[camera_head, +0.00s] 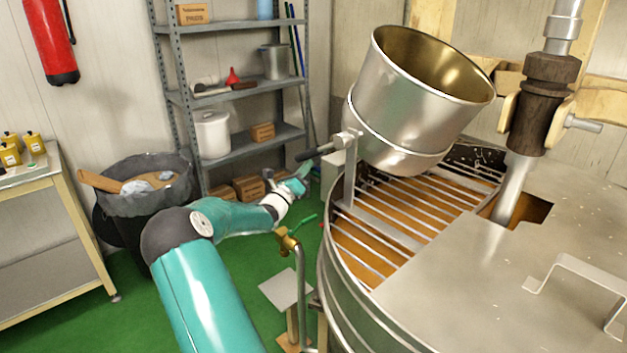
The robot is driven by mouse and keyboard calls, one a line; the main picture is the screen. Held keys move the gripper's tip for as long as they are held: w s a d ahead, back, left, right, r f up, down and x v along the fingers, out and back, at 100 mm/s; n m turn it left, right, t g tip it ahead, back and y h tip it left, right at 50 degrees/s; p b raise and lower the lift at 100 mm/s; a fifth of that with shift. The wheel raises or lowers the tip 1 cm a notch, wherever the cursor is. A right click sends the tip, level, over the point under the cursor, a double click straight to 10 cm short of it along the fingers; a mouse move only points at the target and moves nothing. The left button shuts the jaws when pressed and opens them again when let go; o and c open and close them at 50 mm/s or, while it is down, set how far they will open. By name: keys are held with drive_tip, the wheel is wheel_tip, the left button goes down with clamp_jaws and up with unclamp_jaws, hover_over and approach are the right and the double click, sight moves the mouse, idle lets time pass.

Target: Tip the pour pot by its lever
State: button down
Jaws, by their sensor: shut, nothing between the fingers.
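The pour pot (408,105) is a steel pot with a brass-coloured inside, mounted above the slatted grate (375,240) of the big kettle. It leans, with its mouth facing up and to the right. Its lever (318,151) has a dark grip and sticks out left from the pivot at the bracket (350,170). My gripper (303,172) is shut and empty, just below and left of the lever's grip. I cannot tell whether it touches the lever. The fingers are small in this view.
A brass tap with a green handle (288,238) stands below my gripper, beside the kettle wall (345,320). A shelf rack (235,98) is behind, a black bin (150,208) is at left, and a table (30,184) at far left. Green floor lies open between them.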

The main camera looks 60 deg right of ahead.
drive_tip(key=w+d+r+m+g+y, duration=0.15)
drive_tip(key=w+r+m+g, duration=0.4)
drive_tip(key=r+m, duration=0.55)
drive_tip(key=s+r+m+g+y, duration=0.3)
drive_tip(key=r+m+g+y, duration=0.1)
drive_tip(key=r+m, duration=0.7)
drive_tip(key=shift+s+a+r+m+g, duration=0.3)
drive_tip(key=shift+s+a+m+g, duration=0.1)
drive_tip(key=shift+m+g, duration=0.2)
drive_tip(key=shift+r, duration=0.1)
